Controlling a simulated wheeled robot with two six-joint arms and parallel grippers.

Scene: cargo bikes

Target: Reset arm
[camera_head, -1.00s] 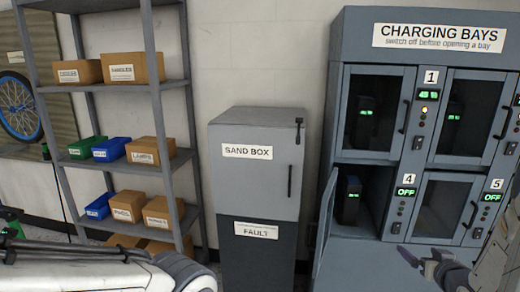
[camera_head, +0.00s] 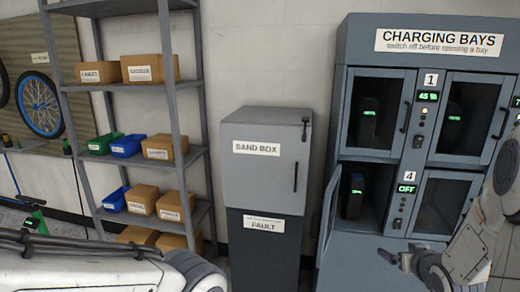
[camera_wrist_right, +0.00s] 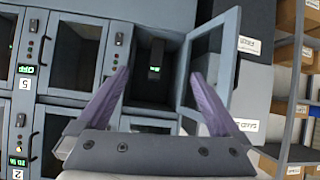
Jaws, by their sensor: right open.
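My right gripper (camera_head: 395,258) is low at the right in the head view, in front of the charging cabinet (camera_head: 398,52). In the right wrist view, its two purple fingers (camera_wrist_right: 158,76) are spread apart with nothing between them. Beyond them is open bay 4 with a dark battery (camera_wrist_right: 156,58) inside. The battery also shows in the head view (camera_head: 356,194). The bay door (camera_wrist_right: 210,62) is swung open, to the right of the fingers in the wrist view. My left arm (camera_head: 90,265) crosses the lower left of the head view; its gripper is not visible.
A grey sand box cabinet (camera_head: 268,185) marked FAULT stands left of the charging bays. A metal shelf (camera_head: 172,95) with brown, blue and green bins is further left. A blue-rimmed wheel (camera_head: 40,104) hangs at far left.

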